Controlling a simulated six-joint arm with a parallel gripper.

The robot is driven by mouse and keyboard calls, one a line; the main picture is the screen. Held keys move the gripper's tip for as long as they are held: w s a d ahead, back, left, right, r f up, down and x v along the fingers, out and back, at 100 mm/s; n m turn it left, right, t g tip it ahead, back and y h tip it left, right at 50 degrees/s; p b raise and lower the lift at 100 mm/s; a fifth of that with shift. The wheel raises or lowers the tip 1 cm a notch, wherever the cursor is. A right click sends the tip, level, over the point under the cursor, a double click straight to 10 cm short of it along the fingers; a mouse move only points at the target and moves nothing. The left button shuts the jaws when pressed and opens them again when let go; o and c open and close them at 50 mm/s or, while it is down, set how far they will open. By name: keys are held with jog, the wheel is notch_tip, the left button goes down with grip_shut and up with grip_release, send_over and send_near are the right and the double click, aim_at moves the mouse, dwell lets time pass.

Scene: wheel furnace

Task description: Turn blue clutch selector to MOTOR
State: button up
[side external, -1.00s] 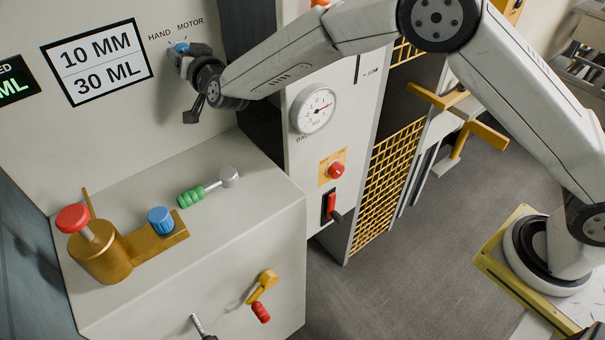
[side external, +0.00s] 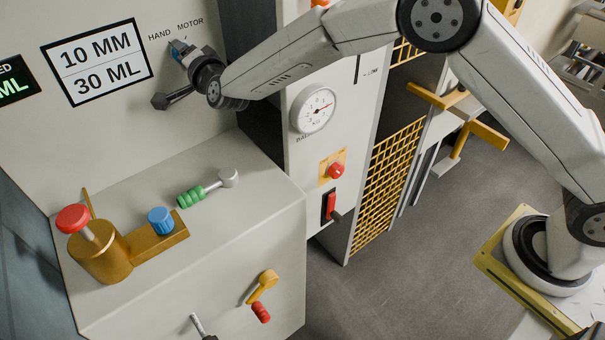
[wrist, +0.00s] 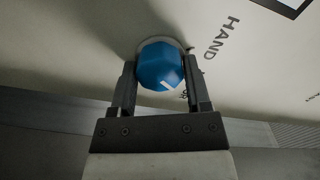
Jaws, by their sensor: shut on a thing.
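The blue clutch selector (wrist: 160,66) is a faceted blue knob with a white pointer mark on the pale panel. In the wrist view my gripper (wrist: 160,78) has one finger on each side of it and is shut on it. The white mark sits at the knob's lower right. The HAND label (wrist: 221,39) is to the knob's right there. In the side view only a bit of the blue selector (side external: 178,46) shows, under the HAND and MOTOR (side external: 190,23) labels; my gripper covers the rest. Which label the mark points to cannot be told.
A sign reading 10 MM 30 ML (side external: 97,62) is left of the selector. Below is a grey housing (side external: 245,225) with a red knob (side external: 73,218), a blue knob (side external: 161,220) and a green-handled lever (side external: 190,197). A gauge (side external: 315,110) is on the column to the right.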

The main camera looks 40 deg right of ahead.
dwell(0.3)
jog(key=o, duration=1.3)
jog(key=shift+c, duration=0.2)
jog(key=shift+s, duration=0.2)
jog(key=s, duration=0.7)
jog(key=shift+s, duration=0.2)
jog(key=shift+d, duration=0.1)
